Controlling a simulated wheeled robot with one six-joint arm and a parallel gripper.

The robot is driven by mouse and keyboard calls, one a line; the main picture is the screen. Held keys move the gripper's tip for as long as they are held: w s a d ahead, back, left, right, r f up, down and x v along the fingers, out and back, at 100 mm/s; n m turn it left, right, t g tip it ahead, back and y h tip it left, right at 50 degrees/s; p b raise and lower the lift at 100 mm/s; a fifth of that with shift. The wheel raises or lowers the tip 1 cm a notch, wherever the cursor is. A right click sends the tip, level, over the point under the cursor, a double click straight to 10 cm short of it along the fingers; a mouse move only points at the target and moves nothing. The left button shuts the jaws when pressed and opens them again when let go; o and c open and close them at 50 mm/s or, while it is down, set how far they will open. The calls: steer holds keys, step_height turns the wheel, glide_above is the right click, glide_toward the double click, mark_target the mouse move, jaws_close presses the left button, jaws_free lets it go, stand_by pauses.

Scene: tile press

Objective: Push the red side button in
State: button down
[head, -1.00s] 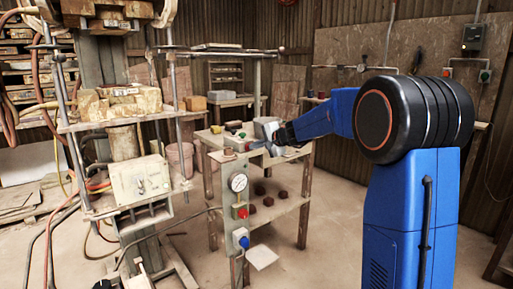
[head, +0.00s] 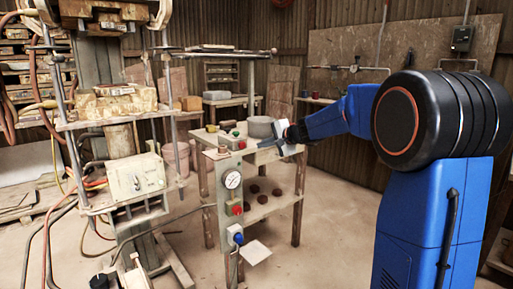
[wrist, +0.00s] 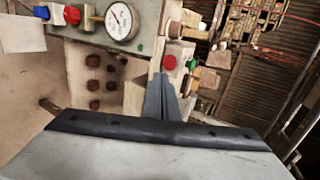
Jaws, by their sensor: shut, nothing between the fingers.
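A red button (wrist: 169,62) sits on the side of a small grey box at the top of the control panel, in the wrist view. In the head view it is a small red spot (head: 242,145) on that box. My gripper (wrist: 161,78) is shut and empty, its fingertips pointing towards this button and appearing just below it in the wrist view. Whether they touch cannot be told. In the head view my gripper (head: 260,145) is just right of the box. Another red button (head: 237,210) is on the panel front, below the gauge (head: 232,180); it also shows in the wrist view (wrist: 72,14).
A green button (wrist: 191,64) is beside the red one on the box. A blue plug (head: 236,237) is low on the panel. The press frame with a white control box (head: 138,178) stands left. A wooden table with a lower shelf is behind the panel. Open floor lies in front.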

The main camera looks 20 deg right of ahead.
steer(key=shift+v, duration=2.1)
